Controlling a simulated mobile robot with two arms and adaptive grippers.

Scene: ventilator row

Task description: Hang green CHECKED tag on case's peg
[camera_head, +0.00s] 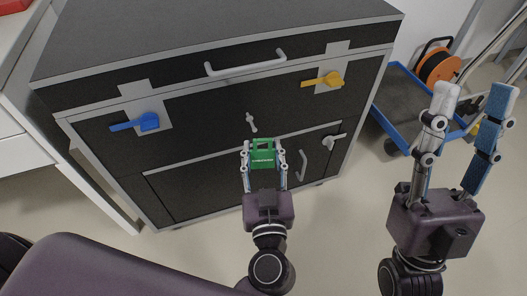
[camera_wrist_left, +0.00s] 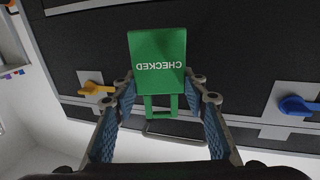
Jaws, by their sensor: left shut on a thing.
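My left gripper (camera_head: 264,160) is shut on the green CHECKED tag (camera_head: 262,161), holding it in front of the case (camera_head: 190,110). The tag's open loop points up in the head view. In the left wrist view the tag (camera_wrist_left: 157,60) shows upside-down lettering, with its loop between the fingertips (camera_wrist_left: 161,92). A small silver peg-like fitting (camera_head: 251,122) stands on the case front, just above and left of the tag and apart from it in the picture. This fitting is not visible in the wrist view. My right gripper (camera_head: 472,95) is open and empty, right of the case.
The case front bears a blue latch (camera_head: 149,122), a yellow latch (camera_head: 333,79), a long top handle (camera_head: 245,68), and a lower-right silver latch (camera_head: 333,140) and handle (camera_head: 302,165). A blue-framed cart (camera_head: 398,130) with an orange cable reel (camera_head: 438,66) stands at right.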

